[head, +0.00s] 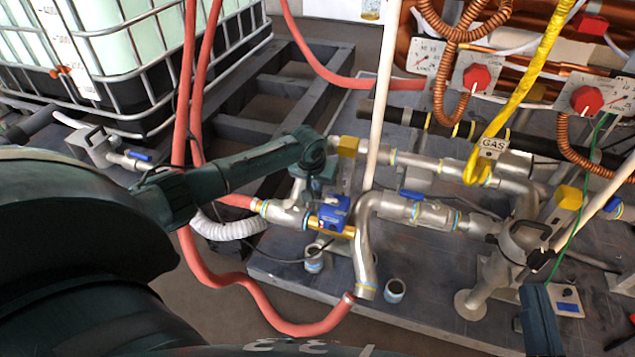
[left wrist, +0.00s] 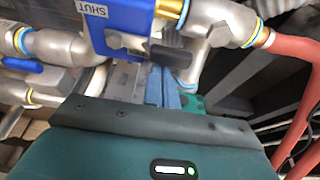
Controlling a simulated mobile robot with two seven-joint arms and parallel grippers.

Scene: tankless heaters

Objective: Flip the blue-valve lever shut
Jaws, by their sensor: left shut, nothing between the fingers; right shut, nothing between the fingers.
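The blue valve (head: 333,212) is a blue box-like body on a brass pipe section at the centre of the head view. In the left wrist view its blue face (left wrist: 125,15) carries a white "SHUT" label. A dark bar (left wrist: 172,54) at its lower edge may be the lever; I cannot tell its setting. My left gripper (head: 318,178) is just behind the valve in the head view. In the left wrist view its blue-grey fingers (left wrist: 162,85) are together and empty, close to the dark bar; contact is unclear.
Metal pipes, including a bent one (head: 364,250), crowd around the valve. Another blue lever (head: 415,194) lies to its right. A red hose (head: 250,303) loops in front, and a white upright pipe (head: 380,100) stands behind. A caged tank (head: 130,50) stands at the back left.

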